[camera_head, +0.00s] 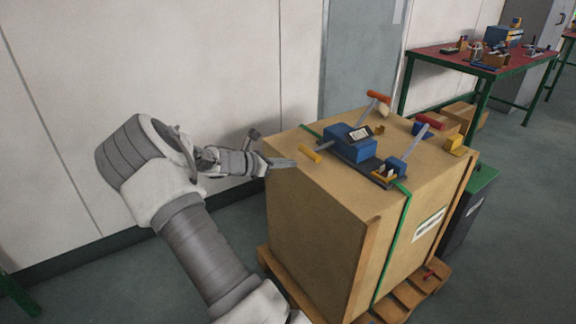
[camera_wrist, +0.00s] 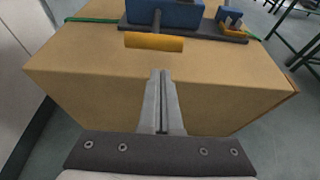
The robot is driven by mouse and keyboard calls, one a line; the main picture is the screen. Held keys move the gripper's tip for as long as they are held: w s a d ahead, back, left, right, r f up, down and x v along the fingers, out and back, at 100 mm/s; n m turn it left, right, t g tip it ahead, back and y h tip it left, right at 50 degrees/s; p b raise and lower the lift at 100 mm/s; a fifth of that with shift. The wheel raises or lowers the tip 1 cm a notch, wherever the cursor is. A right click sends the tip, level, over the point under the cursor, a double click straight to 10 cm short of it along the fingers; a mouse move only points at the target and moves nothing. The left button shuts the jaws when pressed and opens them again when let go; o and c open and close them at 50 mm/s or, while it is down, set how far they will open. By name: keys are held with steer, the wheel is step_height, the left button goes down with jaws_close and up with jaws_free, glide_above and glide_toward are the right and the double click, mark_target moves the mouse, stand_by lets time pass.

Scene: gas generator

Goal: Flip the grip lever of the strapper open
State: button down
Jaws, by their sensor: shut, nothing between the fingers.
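The strapper (camera_head: 347,142) is a blue tool on a dark base, lying on top of a large brown crate with a green strap. It also shows at the top of the wrist view (camera_wrist: 181,13). A lever with a yellow handle (camera_head: 310,155) sticks out from its near-left side; in the wrist view this handle (camera_wrist: 153,41) lies crosswise just beyond my fingertips. Levers with an orange-red handle (camera_head: 378,97) and a red handle (camera_head: 430,121) stand up at the tool. Which is the grip lever I cannot tell. My gripper (camera_head: 292,163) is shut and empty at the crate's left edge, apart from the yellow handle.
The crate (camera_head: 315,225) stands on a wooden pallet. A yellow block (camera_head: 454,144) sits on its right side. A dark bin with a green lid (camera_head: 478,182) stands behind it to the right. A red-topped table (camera_head: 430,60) with tools is farther back. A white wall is behind my arm.

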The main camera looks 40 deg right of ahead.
mark_target(305, 169)
steer(key=b+x, duration=0.2)
steer(key=x, duration=0.5)
steer(key=shift+d, duration=0.1)
steer(key=shift+r+p, duration=0.15)
steer(key=shift+p, duration=0.15)
steer(key=shift+r+y+p, duration=0.3)
steer(key=shift+p, duration=0.6)
